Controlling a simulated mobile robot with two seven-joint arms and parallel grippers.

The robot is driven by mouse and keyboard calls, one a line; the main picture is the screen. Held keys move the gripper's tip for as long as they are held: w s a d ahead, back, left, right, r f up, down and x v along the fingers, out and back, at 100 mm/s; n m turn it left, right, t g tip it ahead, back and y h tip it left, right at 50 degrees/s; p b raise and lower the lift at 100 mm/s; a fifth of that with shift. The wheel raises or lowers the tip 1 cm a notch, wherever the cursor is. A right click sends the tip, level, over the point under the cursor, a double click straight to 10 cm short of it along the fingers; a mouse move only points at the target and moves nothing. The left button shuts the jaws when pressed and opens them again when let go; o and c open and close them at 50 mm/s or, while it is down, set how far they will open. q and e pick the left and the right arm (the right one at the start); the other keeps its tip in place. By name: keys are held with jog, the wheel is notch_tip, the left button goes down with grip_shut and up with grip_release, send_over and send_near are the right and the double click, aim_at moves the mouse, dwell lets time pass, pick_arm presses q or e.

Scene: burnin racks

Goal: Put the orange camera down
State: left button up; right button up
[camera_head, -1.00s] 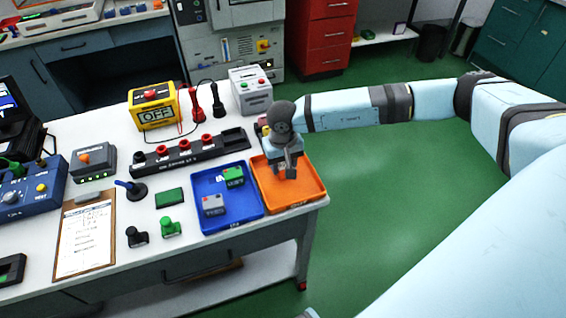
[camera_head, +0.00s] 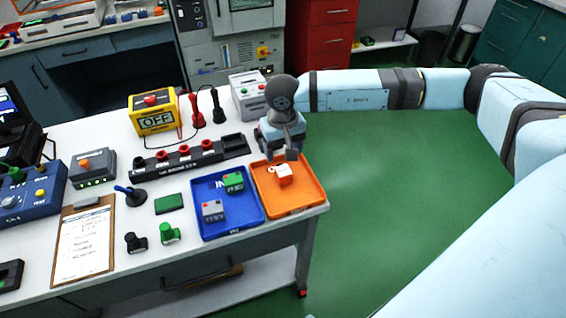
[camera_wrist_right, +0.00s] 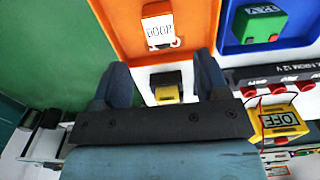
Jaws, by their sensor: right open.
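The orange camera (camera_head: 283,174), a small orange block with a white face, sits inside the orange tray (camera_head: 307,205) at the table's right end. In the right wrist view the camera (camera_wrist_right: 158,27) shows its white lettered label and lies beyond the fingertips, apart from them. My right gripper (camera_head: 283,153) is above the tray's far edge; in the wrist view its two fingers (camera_wrist_right: 162,78) stand wide apart with nothing held between them. My left gripper is not in view.
A blue tray (camera_head: 228,223) with a green block (camera_head: 233,181) and a grey block (camera_head: 213,210) stands left of the orange tray. A black-and-yellow object (camera_wrist_right: 166,92) is on the table behind the orange tray. A black rack (camera_head: 190,157) and yellow OFF box (camera_head: 154,112) stand farther back.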

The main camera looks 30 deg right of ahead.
jog(key=shift+r, duration=2.05)
